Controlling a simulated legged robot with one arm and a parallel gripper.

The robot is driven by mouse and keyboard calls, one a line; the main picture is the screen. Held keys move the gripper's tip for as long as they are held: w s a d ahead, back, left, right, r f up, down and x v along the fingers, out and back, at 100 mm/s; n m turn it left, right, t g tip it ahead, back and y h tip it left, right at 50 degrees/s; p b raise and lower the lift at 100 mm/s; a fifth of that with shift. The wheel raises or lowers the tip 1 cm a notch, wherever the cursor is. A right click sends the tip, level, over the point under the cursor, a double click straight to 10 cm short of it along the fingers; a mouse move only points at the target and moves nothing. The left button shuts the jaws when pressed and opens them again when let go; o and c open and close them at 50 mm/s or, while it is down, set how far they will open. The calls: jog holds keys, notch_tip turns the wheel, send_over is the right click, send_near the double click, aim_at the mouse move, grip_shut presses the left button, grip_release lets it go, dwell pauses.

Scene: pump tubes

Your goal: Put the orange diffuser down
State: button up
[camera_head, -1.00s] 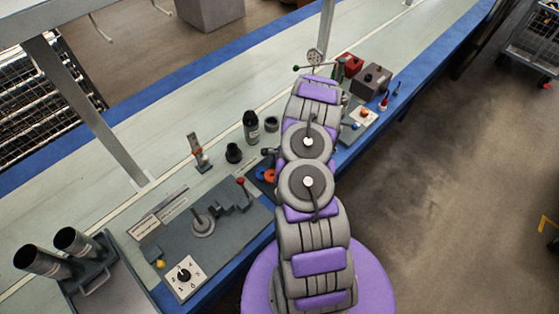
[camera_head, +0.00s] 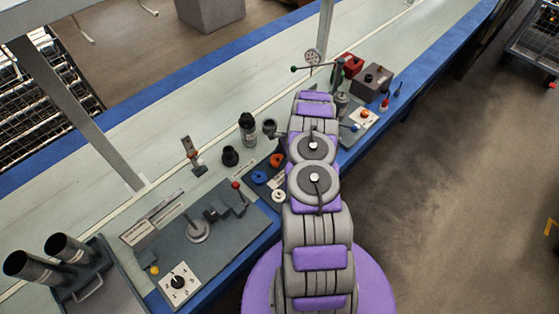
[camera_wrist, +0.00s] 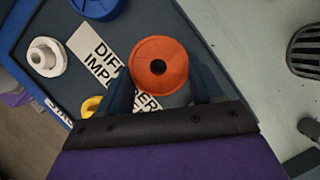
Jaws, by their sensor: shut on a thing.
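The orange diffuser (camera_wrist: 158,66) is a round disc with a dark centre hole. In the wrist view it sits between the two fingers of my gripper (camera_wrist: 160,85), which is shut on it. It is over a dark tray (camera_wrist: 200,20) with a white label (camera_wrist: 95,45); I cannot tell whether it touches the tray. In the head view an orange piece (camera_head: 277,160) shows at the tray's far edge, beside my arm, and my gripper is hidden behind the arm.
On the tray are a white flanged part (camera_wrist: 46,57), a blue ring (camera_wrist: 98,5) and a yellow part (camera_wrist: 91,106), partly covered by my gripper. A dark slotted part (camera_wrist: 305,50) is at the right.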

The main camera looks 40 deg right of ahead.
jog(key=shift+d+f, duration=0.4)
jog(key=shift+f, duration=0.35)
jog(key=shift+s+d, duration=0.1)
jog(key=shift+a+r, duration=0.1)
jog(key=shift+a, duration=0.95)
jog(key=o, duration=1)
jog(key=shift+a, duration=0.15)
jog(key=o, duration=0.3)
jog(key=shift+d, duration=0.7)
jog(key=shift+a, duration=0.1)
jog(key=shift+a, duration=0.15)
